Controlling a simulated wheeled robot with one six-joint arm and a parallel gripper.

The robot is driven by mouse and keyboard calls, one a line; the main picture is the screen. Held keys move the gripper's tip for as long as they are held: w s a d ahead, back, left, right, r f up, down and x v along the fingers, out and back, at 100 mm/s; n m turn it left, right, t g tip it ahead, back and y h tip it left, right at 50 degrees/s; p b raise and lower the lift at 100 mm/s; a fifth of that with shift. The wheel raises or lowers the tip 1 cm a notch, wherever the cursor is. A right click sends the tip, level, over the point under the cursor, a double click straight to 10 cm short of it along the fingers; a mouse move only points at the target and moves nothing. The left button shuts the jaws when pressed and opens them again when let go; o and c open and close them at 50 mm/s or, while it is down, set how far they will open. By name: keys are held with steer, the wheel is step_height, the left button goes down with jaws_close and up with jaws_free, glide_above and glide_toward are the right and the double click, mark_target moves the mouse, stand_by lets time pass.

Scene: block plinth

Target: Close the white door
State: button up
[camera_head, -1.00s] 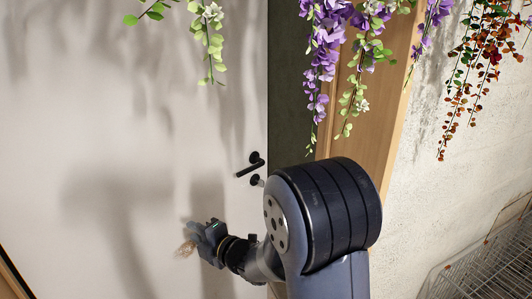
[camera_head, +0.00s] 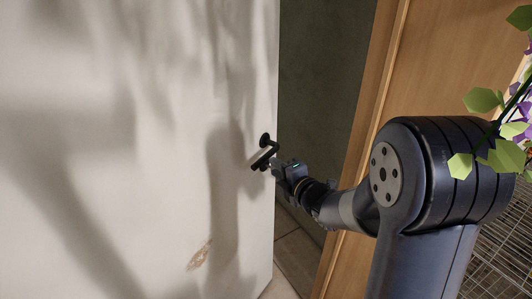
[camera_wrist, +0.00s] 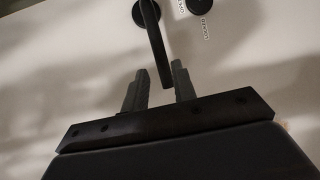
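The white door (camera_head: 120,150) fills the left of the head view and stands ajar. A dark gap shows between its free edge and the wooden frame. Its black lever handle (camera_head: 263,158) is near that edge, and it also shows in the wrist view (camera_wrist: 155,40). My gripper (camera_head: 278,167) is at the handle. In the wrist view my gripper (camera_wrist: 160,72) is open, with one finger on each side of the lever's free end. I cannot tell whether either finger touches the lever.
The wooden door frame (camera_head: 380,110) stands right of the gap. A tiled floor (camera_head: 295,245) shows below the gap. Hanging leaves and purple flowers (camera_head: 500,130) are at the right, close to my arm. A wire basket (camera_head: 495,255) is at the lower right.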

mark_target(265, 161)
steer(key=p+x, duration=0.2)
steer(key=x, duration=0.7)
steer(key=shift+a, duration=0.15)
steer(key=shift+w+f, duration=0.1)
jaws_close()
